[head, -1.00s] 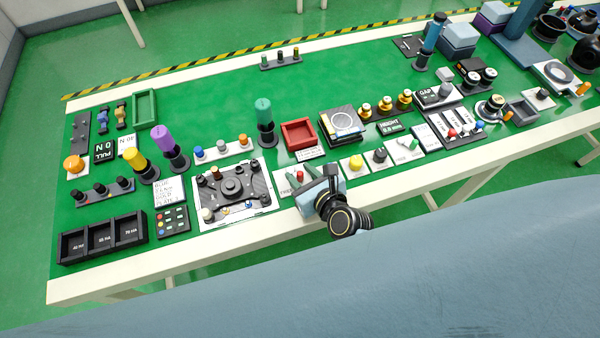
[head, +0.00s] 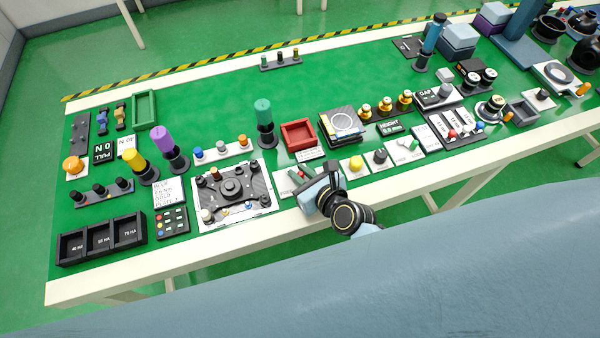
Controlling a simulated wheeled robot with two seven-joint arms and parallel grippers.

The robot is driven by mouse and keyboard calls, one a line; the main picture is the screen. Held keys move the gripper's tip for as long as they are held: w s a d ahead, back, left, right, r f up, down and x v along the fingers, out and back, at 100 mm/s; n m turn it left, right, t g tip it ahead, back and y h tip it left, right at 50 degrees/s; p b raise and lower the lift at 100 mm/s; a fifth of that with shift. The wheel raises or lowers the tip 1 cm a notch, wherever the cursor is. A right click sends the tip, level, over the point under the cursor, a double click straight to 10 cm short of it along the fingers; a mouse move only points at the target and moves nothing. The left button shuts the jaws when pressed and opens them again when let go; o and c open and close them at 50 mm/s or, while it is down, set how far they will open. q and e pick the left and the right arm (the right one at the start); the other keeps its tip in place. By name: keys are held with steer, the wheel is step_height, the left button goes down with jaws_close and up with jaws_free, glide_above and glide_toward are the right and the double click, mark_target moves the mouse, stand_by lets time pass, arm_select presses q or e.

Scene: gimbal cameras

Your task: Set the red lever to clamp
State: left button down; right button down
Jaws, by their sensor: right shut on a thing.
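The red lever (head: 293,175) stands on a small white plate (head: 281,186) at the front edge of the bench, right of the black fixture plate. Only a little red shows beside my fingers. Lettering on the left part of the plate seems to read FREE; the right part is hidden by my gripper. My right gripper (head: 302,176) reaches in from the front and is shut on the red lever. The lever's exact angle is hard to tell. My left gripper is not in view.
Left of the lever is the black fixture plate (head: 233,187) with knobs. Behind are a red tray (head: 298,134) and a green-topped post (head: 264,120). To the right, a yellow button (head: 356,163) and a black knob (head: 379,156) stand close by.

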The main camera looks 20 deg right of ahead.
steer(key=shift+y, duration=0.3)
steer(key=c, duration=1.4)
jaws_free()
steer(key=p+v, duration=0.1)
steer(key=v, duration=1.2)
steer(key=shift+d+r, duration=0.1)
steer(key=shift+r, duration=0.15)
steer(key=shift+n, duration=0.4)
